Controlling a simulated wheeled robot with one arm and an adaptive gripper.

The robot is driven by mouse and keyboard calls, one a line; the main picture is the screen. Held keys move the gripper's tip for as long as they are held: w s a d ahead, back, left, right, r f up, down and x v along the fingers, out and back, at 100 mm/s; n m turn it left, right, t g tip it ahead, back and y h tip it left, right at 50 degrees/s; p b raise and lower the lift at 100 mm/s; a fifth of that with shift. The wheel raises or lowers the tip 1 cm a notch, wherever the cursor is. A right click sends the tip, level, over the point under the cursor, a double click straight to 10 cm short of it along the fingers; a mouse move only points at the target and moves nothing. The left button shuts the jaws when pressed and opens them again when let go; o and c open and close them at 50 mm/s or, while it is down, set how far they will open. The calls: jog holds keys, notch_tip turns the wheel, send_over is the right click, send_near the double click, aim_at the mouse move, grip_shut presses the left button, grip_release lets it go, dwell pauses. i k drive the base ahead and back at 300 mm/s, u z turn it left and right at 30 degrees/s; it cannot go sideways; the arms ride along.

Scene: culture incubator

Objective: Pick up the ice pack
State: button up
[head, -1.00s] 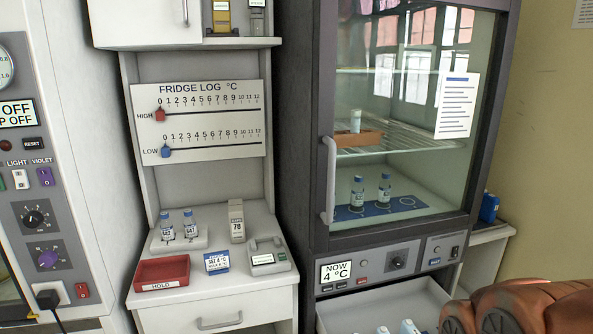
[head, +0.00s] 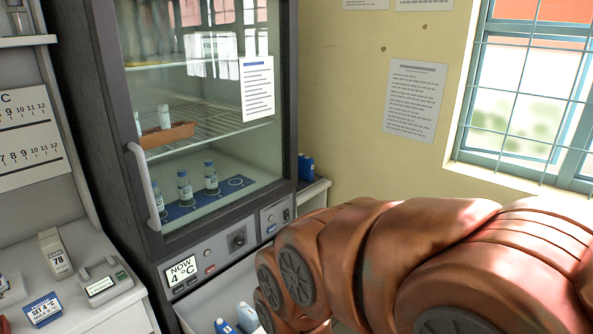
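I cannot tell for sure which thing is the ice pack. Blue items (head: 306,167) stand on a small ledge to the right of the glass-door fridge. White-and-blue items (head: 248,317) lie in the open drawer (head: 273,280) under the fridge, cut off by the bottom edge. My orange-brown arm fills the lower right and hides part of the drawer. My gripper is out of view.
The fridge (head: 205,120) is shut, with a handle (head: 145,185) on its left and vials (head: 184,187) inside. A white counter (head: 90,312) at left holds a device (head: 104,283) and a blue-and-white card (head: 43,309). A barred window (head: 530,90) is at right.

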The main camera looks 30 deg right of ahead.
aim_at(305, 164)
jog(key=z, duration=2)
jog(key=i, duration=2.1)
jog(key=u, duration=1.2)
